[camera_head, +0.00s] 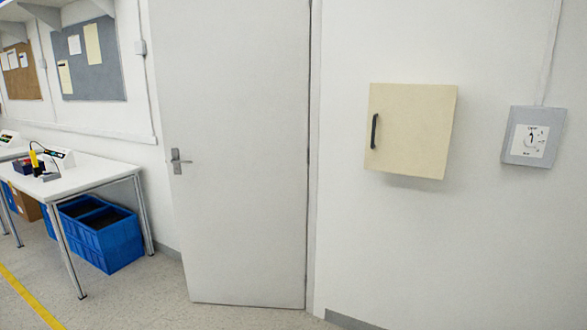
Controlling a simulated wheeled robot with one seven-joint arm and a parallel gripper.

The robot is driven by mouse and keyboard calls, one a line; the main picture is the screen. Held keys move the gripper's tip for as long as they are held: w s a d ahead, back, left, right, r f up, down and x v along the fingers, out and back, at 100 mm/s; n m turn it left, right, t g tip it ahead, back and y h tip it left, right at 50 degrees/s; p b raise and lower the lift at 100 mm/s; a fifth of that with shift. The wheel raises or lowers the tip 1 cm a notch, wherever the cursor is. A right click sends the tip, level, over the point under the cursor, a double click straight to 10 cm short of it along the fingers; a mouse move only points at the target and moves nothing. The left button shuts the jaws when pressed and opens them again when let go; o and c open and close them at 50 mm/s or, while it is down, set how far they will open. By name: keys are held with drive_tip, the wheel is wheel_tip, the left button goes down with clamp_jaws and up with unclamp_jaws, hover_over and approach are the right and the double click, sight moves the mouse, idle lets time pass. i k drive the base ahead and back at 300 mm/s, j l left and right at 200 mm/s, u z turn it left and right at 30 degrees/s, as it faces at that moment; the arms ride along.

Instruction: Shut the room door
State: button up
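The room door (240,150) is a tall pale grey panel in the middle of the head view. Its lever handle (179,161) is on the left edge, and its right edge meets the wall by a narrow dark gap. The door stands ajar: the foot of its left edge is out on the floor, in front of the wall's skirting line. The doorway behind it is hidden. My gripper is not in view.
A cream wall cabinet (411,130) with a black handle hangs right of the door, and a grey rotary switch box (532,136) is farther right. Left are a white workbench (90,172) and blue crates (108,243). Floor (150,305) in front of the door is clear.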

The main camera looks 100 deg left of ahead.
sight(232, 76)
drive_tip(key=u, duration=3.3)
drive_tip(key=i+u, duration=0.15)
drive_tip(key=i, duration=0.55)
drive_tip(key=i+u, duration=0.1)
drive_tip(key=i, duration=0.65)
drive_tip(key=i+l+u, duration=0.15)
drive_tip(key=i, duration=0.55)
